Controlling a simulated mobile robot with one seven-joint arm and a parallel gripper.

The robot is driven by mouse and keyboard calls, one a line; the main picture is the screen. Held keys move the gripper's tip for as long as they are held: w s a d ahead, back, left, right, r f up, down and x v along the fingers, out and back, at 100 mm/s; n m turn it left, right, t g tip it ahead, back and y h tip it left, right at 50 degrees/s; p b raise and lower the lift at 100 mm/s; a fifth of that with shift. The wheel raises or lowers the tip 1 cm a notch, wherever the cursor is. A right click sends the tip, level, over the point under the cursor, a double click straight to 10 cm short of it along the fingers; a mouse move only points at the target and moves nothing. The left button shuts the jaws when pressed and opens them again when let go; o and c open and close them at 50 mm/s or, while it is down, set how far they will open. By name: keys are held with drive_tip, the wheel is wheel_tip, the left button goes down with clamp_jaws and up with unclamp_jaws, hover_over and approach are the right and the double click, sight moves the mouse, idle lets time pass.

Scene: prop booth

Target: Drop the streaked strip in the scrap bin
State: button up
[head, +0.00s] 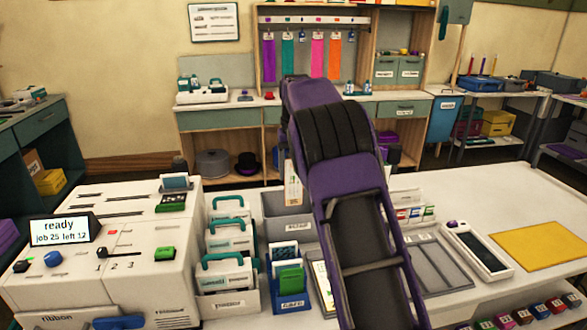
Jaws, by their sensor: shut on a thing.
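A pale strip with orange-brown streaks (293,190) hangs upright just left of my arm. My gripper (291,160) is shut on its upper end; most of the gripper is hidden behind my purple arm. Below the strip is a grey open bin (287,228) with a small label on its front, too small to read. It looks like the scrap bin. The strip's lower end is over the bin's opening; I cannot tell how far above or inside it is. My arm hides the bin's right side.
A white printer (100,240) with a "ready" screen (65,229) stands left. Teal-handled cartridges (228,238) and a blue card holder (290,301) flank the bin. A grey tray (440,265), a white device (476,250) and a yellow mat (540,251) lie right.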

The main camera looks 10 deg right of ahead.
drive_tip(key=o, duration=0.9)
drive_tip(key=shift+r, duration=0.1)
drive_tip(key=r+p, duration=0.1)
drive_tip(key=r, duration=0.4)
drive_tip(key=s+r+p, duration=0.1)
drive_tip(key=r, duration=0.5)
drive_tip(key=s+r+p, duration=0.1)
drive_tip(key=r, duration=0.5)
drive_tip(key=shift+r, duration=0.1)
